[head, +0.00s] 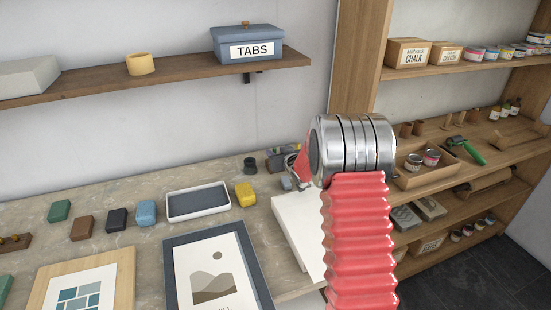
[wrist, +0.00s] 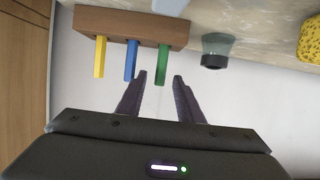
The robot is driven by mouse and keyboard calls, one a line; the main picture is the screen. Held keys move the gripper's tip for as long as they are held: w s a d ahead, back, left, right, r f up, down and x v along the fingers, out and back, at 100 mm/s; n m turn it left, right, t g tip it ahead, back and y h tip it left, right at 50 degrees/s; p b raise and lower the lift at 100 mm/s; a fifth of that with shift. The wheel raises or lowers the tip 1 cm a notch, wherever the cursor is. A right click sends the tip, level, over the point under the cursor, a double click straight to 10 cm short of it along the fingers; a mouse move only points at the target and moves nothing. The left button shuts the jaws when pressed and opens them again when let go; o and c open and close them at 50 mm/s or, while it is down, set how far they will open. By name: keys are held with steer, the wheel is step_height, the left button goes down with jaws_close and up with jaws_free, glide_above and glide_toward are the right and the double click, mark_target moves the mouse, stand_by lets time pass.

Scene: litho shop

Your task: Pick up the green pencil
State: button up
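The green pencil (wrist: 162,66) stands in a brown wooden block (wrist: 130,28) in the wrist view, where the scene appears upside down. A blue pencil (wrist: 131,62) and a yellow pencil (wrist: 99,58) stand in the same block, to its left. My gripper (wrist: 160,77) is open and empty. Its fingertips are near the free end of the green pencil, one on either side of its line in the picture. I cannot tell whether they touch it. In the head view my arm covers the area around the gripper, and I cannot make out the green pencil there.
A small dark-ended container (wrist: 215,52) stands right of the green pencil, with a yellow sponge (wrist: 312,38) farther right. In the head view, the stone worktop (head: 160,238) holds a white-rimmed tray (head: 198,218), coloured blocks and framed prints. A shelf (head: 180,77) runs above it.

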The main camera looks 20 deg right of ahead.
mark_target(275, 151)
steer(key=shift+x, duration=1.5)
steer(key=shift+f, duration=0.1)
steer(key=shift+c, duration=0.2)
jaws_close()
